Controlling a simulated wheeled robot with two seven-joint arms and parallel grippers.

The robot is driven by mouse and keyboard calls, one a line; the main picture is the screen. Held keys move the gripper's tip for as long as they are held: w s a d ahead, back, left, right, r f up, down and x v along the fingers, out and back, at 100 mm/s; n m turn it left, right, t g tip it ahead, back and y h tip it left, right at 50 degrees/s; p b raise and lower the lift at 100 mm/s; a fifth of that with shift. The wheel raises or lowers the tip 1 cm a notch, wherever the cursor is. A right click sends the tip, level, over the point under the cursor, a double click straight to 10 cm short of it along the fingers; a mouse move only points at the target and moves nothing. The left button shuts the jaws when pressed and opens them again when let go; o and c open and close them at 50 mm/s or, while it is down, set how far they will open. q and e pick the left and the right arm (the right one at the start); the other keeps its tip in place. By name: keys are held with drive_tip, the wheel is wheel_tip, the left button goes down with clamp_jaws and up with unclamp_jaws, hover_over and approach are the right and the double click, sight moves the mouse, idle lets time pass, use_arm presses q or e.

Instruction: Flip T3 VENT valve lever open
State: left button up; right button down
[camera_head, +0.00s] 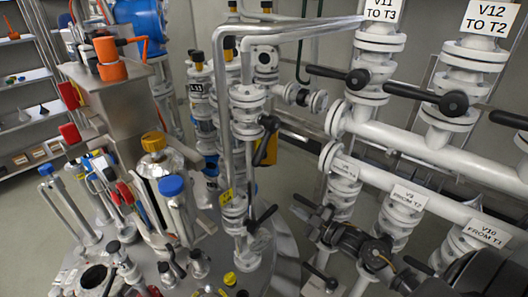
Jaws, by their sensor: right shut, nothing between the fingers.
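No label reading T3 VENT can be read in the head view. Near my right gripper, a white flanged valve on a vertical pipe has a black lever (264,217) slanting up to the right, beside a small yellow tag (227,196). Higher on the same pipe stack, another black lever (265,146) hangs steeply downward. I cannot tell which of them is the T3 VENT lever. My right gripper (303,207) comes in from the lower right, shut and empty, its tips pointing left, a little to the right of the lower lever and apart from it. My left gripper is not in view.
White pipes with black-levered valves labelled V11 TO T3 (382,10) and V12 TO T2 (489,16) stand at right. Signs V9 (407,197) and V10 (486,233) are below. A crowded vessel top with a steel box (125,92) fills the left; shelves (25,85) stand behind.

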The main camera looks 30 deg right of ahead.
drive_tip(key=s+a+r+n+y+p, duration=0.1)
drive_tip(key=a+r+n+y, duration=0.15)
drive_tip(key=r, duration=0.45)
drive_tip(key=a+r+n+y, duration=0.1)
drive_tip(key=r+n+y, duration=0.15)
drive_tip(key=r, duration=0.45)
drive_tip(key=n+g+y, duration=0.1)
drive_tip(key=n+y, duration=0.3)
approach(261, 156)
drive_tip(key=s+a+r, duration=0.3)
drive_tip(key=s, duration=0.1)
drive_tip(key=p+x, duration=0.2)
drive_tip(key=x, duration=0.3)
drive_tip(key=p+x, duration=0.3)
drive_tip(key=x, duration=0.1)
drive_tip(key=shift+w+r, duration=0.35)
drive_tip(key=shift+w, duration=0.05)
drive_tip(key=w+d+f+p, duration=0.1)
drive_tip(key=w+d+f, duration=0.1)
drive_tip(key=shift+w+d+f, duration=0.1)
drive_tip(key=shift+d+f, duration=0.05)
drive_tip(key=shift+f, duration=0.25)
